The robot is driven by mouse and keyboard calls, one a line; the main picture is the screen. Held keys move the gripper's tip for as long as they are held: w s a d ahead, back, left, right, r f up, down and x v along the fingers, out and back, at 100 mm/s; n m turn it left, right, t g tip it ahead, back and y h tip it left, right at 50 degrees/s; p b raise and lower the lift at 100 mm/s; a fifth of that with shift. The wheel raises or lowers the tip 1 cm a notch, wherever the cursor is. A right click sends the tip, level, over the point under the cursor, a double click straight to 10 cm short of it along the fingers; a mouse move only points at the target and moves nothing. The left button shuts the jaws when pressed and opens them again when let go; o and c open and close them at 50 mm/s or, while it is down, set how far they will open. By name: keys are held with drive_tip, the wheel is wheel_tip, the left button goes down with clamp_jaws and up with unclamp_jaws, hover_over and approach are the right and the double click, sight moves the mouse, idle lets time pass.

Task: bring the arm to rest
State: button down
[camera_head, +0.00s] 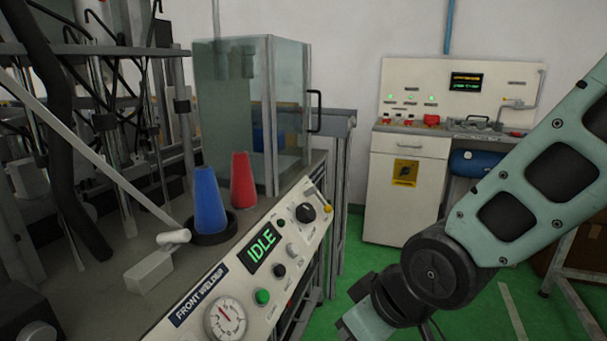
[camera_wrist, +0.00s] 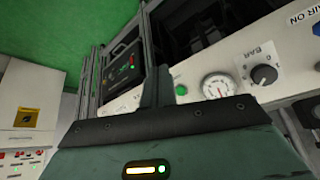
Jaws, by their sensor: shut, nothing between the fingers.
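My arm (camera_head: 540,180) comes in from the right in the head view and bends at a dark round joint (camera_head: 437,275) over the green floor. Its lower end runs out of the bottom of the head view, so the fingers do not show there. In the wrist view my gripper (camera_wrist: 158,85) shows with its fingers together and nothing between them. Behind it is a white machine panel with a round gauge (camera_wrist: 216,86), a green button and a black knob. The gap between fingers and panel is hard to judge.
The welder panel (camera_head: 185,320) reads IDLE. A blue cone (camera_head: 208,200) and a red cone (camera_head: 243,181) stand on the bench behind it, near a clear guard box (camera_head: 235,100). A white test cabinet (camera_head: 400,195) stands at the back. Green floor (camera_head: 375,255) lies between.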

drive_tip(key=s+d+r+g+h, duration=0.1)
drive_tip(key=s+d+g+h, duration=0.1)
drive_tip(key=s+d, duration=0.3)
drive_tip(key=s+d+r+g+h, duration=0.2)
drive_tip(key=s, duration=0.6)
wheel_tip(320, 180, up, 15)
drive_tip(key=p, duration=1.5)
drive_tip(key=shift+w+m+p, duration=0.2)
drive_tip(key=shift+m+p, duration=0.1)
